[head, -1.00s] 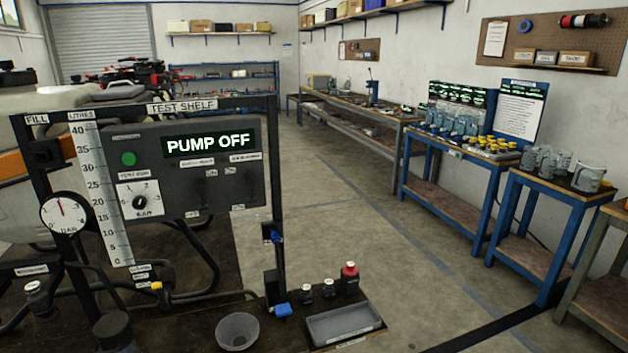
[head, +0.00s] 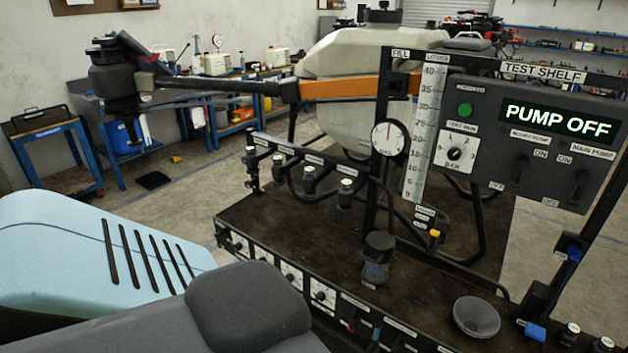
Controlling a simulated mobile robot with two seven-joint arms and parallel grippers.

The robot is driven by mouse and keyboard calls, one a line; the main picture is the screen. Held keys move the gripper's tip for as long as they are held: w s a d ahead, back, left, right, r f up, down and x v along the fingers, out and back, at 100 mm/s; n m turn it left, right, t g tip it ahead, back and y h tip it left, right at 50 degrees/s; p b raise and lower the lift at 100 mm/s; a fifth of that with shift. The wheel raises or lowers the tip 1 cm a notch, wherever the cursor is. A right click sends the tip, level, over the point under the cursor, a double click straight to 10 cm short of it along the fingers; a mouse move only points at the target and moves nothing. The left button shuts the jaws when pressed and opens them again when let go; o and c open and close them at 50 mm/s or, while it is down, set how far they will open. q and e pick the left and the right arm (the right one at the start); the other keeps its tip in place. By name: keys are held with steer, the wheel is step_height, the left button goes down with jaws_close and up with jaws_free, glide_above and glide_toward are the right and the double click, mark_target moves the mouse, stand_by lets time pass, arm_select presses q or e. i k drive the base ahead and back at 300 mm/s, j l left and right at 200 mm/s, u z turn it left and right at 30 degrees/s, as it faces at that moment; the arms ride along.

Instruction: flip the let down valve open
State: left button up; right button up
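The test shelf (head: 395,74) stands on a dark bench top (head: 300,228), with a panel (head: 540,160) that reads PUMP OFF. A small yellow-handled valve (head: 434,238) sits on the pipes below the level scale, beside several small labels too small to read. A blue handle (head: 573,252) is on the right post and another blue piece (head: 535,331) lies low at its foot. Small red and blue fittings show along the bench's front edge. I cannot tell from the labels which one is the let down valve. Neither gripper is in view; only parts of my arm show at lower left.
A round gauge (head: 388,138), a clear-bodied filter cup (head: 376,262) and a grey funnel (head: 476,316) stand at the bench. The drone's tank (head: 365,50) and orange arm (head: 340,88) are behind. Open floor lies to the left, with blue tables (head: 52,140) along the wall.

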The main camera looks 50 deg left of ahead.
mark_target(352, 317)
steer(key=u, duration=1.35)
steer(key=j+z, duration=0.15)
steer(key=j, duration=0.95)
steer(key=j+z, duration=0.15)
steer(key=j, duration=0.95)
steer(key=k, duration=0.05)
